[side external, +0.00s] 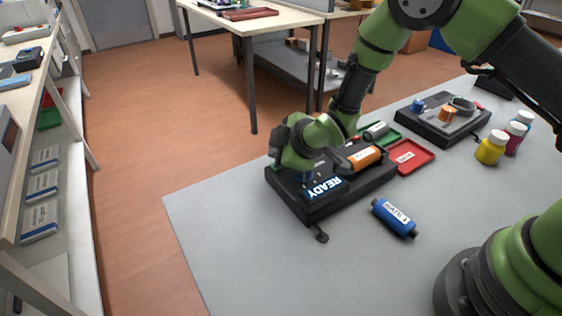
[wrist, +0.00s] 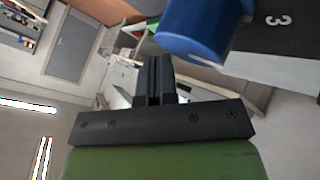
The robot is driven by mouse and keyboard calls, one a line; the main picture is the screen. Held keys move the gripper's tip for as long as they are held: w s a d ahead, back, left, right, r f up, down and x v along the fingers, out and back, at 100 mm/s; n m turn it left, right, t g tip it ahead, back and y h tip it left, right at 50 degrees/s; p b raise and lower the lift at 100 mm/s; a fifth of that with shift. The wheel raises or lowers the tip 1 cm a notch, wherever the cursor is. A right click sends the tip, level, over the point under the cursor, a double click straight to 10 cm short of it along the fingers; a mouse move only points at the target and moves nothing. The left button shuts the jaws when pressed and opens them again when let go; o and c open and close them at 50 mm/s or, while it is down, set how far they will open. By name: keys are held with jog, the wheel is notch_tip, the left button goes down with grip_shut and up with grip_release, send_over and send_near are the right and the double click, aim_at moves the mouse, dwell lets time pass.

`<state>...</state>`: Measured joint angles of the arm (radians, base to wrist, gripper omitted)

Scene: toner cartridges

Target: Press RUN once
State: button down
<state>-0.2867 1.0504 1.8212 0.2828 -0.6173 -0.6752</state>
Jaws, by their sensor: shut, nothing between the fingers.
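A black machine (side external: 325,207) stands on the grey table, its lit screen (side external: 324,189) reading READY. An orange cartridge (side external: 364,157) lies on the machine's right part. A blue cylinder (wrist: 195,28) shows close to my gripper in the wrist view, beside a dark surface marked 3. A small blue part also shows under my wrist in the side view (side external: 306,177). My gripper (wrist: 154,62) is shut and empty; its fingers are together. In the side view my gripper (side external: 276,160) is at the machine's far left side, partly hidden by my wrist. I cannot make out the RUN button.
A blue labelled cartridge (side external: 395,217) lies in front of the machine. A green tray (side external: 392,137) and a red tray (side external: 426,155) are behind it. A second black device (side external: 425,124) and several bottles (side external: 491,148) stand at right. The front left of the table is clear.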

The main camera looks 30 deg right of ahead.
jog(key=shift+s+d+f, duration=0.1)
jog(key=shift+f, duration=0.35)
dwell(0.5)
jog(key=shift+r, duration=2.5)
jog(key=shift+s, duration=0.1)
